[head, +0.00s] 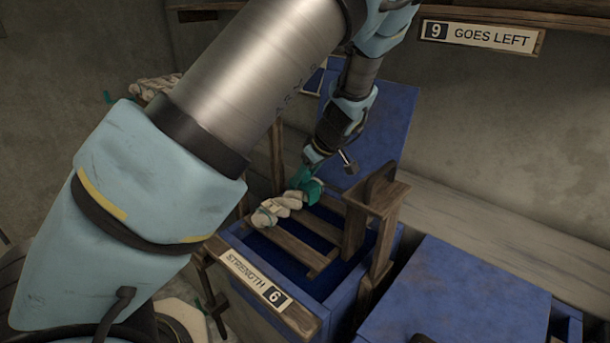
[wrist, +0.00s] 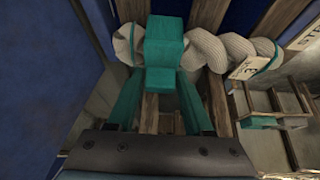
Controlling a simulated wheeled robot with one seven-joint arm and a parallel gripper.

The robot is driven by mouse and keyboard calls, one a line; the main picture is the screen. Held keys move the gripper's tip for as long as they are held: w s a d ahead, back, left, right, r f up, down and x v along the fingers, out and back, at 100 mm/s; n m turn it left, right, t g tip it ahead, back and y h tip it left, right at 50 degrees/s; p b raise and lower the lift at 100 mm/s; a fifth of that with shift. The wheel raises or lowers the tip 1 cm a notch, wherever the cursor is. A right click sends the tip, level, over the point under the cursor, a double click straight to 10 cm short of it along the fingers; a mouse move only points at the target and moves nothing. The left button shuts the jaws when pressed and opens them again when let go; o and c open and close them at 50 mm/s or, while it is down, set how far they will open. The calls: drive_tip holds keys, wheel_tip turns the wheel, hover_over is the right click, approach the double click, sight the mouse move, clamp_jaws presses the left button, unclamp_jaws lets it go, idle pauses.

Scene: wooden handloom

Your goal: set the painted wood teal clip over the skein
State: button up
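The teal clip (head: 313,191) is at the far end of the pale twisted skein (head: 278,207). In the wrist view the clip (wrist: 165,42) is a block in front of the skein (wrist: 212,50), which shows on both sides of it. How far the clip sits down around the skein is hidden. My gripper (head: 313,169) reaches down from above. In the wrist view its two teal fingers (wrist: 163,88) run up to the clip's sides and appear shut on it. The skein lies across the wooden slats and has a thin teal tie.
The blue box (head: 325,297) with slats (head: 292,249) bears a "STRENGTH 6" sign (head: 256,280). A wooden post (head: 375,213) stands close right of the skein. Another blue box (head: 455,305) is at front right. A "9 GOES LEFT" sign (head: 482,36) hangs on the back beam.

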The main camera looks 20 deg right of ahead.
drive_tip(key=o, duration=0.5)
drive_tip(key=b+v, duration=0.1)
drive_tip(key=v, duration=1)
drive_tip(key=w+a+f+m+g, duration=0.2)
drive_tip(key=a+g, duration=0.1)
drive_tip(key=a, duration=1.4)
drive_tip(key=s+a+m+h, duration=0.1)
drive_tip(key=s+a, duration=0.1)
drive_tip(key=a, duration=0.3)
drive_tip(key=s+a+r+m+p, duration=0.1)
drive_tip(key=s+a, duration=0.2)
drive_tip(key=a, duration=0.3)
drive_tip(key=s+a+m+h, duration=0.1)
drive_tip(key=s+a+m, duration=0.1)
drive_tip(key=a, duration=0.3)
drive_tip(key=shift+s+a+r+g+h, duration=0.15)
drive_tip(key=shift+s+a+g+h, duration=0.15)
drive_tip(key=shift+s+g, duration=0.1)
